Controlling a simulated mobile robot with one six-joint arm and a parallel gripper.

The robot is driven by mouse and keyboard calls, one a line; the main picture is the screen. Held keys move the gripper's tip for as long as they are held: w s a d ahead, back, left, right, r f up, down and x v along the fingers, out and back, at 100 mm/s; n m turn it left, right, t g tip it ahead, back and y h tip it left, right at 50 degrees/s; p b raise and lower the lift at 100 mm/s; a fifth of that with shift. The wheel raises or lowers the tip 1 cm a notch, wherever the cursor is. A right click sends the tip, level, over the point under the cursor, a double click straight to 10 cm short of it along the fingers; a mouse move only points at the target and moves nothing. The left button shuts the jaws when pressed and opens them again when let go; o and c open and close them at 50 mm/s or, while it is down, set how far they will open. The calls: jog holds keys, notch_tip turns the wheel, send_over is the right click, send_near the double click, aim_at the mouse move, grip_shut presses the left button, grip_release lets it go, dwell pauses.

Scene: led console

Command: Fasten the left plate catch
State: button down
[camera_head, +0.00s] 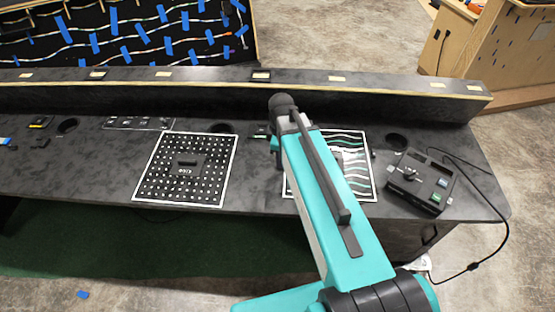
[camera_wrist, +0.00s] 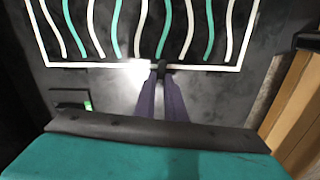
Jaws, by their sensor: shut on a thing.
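The wave-striped plate (camera_head: 362,185), with a white border, lies on the dark console, partly hidden behind my arm. It fills the top of the wrist view (camera_wrist: 205,67), where its green and white stripes run up the picture. A small black catch (camera_wrist: 161,65) sits on the plate's white border there. My gripper (camera_wrist: 162,76) is shut on it, with both fingers close together at the plate's edge. My fingers hide part of the catch, and I cannot tell how far it is turned. In the head view my arm hides the catch.
A dotted plate (camera_head: 150,188) lies to the left. A black control box (camera_head: 420,182) with a cable stands at the right. A small dark module (camera_wrist: 72,98) with a green light is left of my fingers. A raised ledge (camera_head: 190,95) runs along the back.

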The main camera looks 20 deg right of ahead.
jog(key=shift+w+d+r+n, duration=0.1)
jog(key=shift+w+d+n, duration=0.1)
jog(key=shift+n, duration=0.5)
jog(key=c, duration=1.8)
grip_release()
jog(key=shift+d, duration=0.1)
jog(key=shift+s, duration=0.1)
jog(key=shift+a+r+b, duration=0.2)
jog(key=shift+r+b, duration=0.15)
jog(key=shift+r, duration=0.75)
jog(key=shift+r+b, duration=0.95)
jog(key=shift+r, duration=4.8)
jog(key=shift+f, duration=0.2)
